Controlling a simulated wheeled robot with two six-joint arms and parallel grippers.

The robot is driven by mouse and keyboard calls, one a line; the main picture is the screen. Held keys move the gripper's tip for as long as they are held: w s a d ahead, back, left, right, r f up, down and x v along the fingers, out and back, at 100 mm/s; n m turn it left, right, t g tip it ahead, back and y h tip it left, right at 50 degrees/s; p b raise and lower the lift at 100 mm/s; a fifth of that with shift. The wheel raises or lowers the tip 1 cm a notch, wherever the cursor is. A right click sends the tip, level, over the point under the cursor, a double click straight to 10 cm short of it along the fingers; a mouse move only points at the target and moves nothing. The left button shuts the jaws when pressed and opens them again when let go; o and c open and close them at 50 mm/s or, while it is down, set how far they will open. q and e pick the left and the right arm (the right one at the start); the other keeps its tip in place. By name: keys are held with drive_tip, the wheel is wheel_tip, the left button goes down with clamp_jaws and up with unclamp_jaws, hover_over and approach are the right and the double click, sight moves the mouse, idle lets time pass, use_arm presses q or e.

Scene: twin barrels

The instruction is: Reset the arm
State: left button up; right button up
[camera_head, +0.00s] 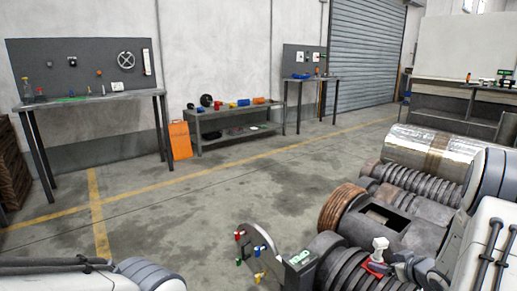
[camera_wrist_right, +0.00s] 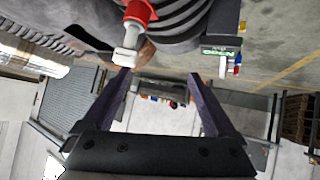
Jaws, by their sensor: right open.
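My right gripper (camera_head: 402,264) is at the lower right of the head view, beside a red and white handle (camera_head: 378,254) on the dark ribbed machine (camera_head: 385,215). In the right wrist view my right gripper (camera_wrist_right: 160,74) has its two dark fingers wide apart with nothing between them. The handle (camera_wrist_right: 137,22) shows there at the top, its white end just beyond the left fingertip. I cannot tell whether they touch. Of my left arm, only white and grey links show at the bottom left of the head view; its gripper is out of frame.
A shiny metal cylinder (camera_head: 430,148) lies on the machine's far side. A small panel with a green display (camera_head: 299,258) and coloured knobs (camera_head: 258,250) stand at its left end. A workbench (camera_head: 90,98) and a low shelf (camera_head: 235,112) line the wall. The floor between is clear.

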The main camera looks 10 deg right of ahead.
drive_tip(key=w+a+r+n+g, duration=0.1)
drive_tip(key=w+a+r, duration=0.1)
drive_tip(key=a, duration=0.4)
drive_tip(key=w+a+r+g, duration=0.1)
drive_tip(key=w+a+r, duration=0.1)
drive_tip(key=a, duration=0.5)
drive_tip(key=s+a+r+n+g, duration=0.1)
drive_tip(key=s+a+r, duration=0.1)
drive_tip(key=a, duration=0.5)
drive_tip(key=s+a+r+n+g, duration=0.1)
drive_tip(key=s+a+r, duration=0.15)
drive_tip(key=a, duration=0.45)
drive_tip(key=s+a+r+n+g+y, duration=0.1)
drive_tip(key=s+a+n+g, duration=0.15)
drive_tip(key=s+a, duration=0.75)
drive_tip(key=s+a+r+n+g+y, duration=0.1)
drive_tip(key=s+a+g, duration=0.4)
drive_tip(key=s, duration=0.9)
wheel_tip(320, 180, up, 34)
drive_tip(key=p, duration=3.4)
drive_tip(key=shift+s+a+t, duration=0.25)
drive_tip(key=shift+s+t, duration=0.2)
drive_tip(key=shift+f+m, duration=0.15)
drive_tip(key=shift+m, duration=0.1)
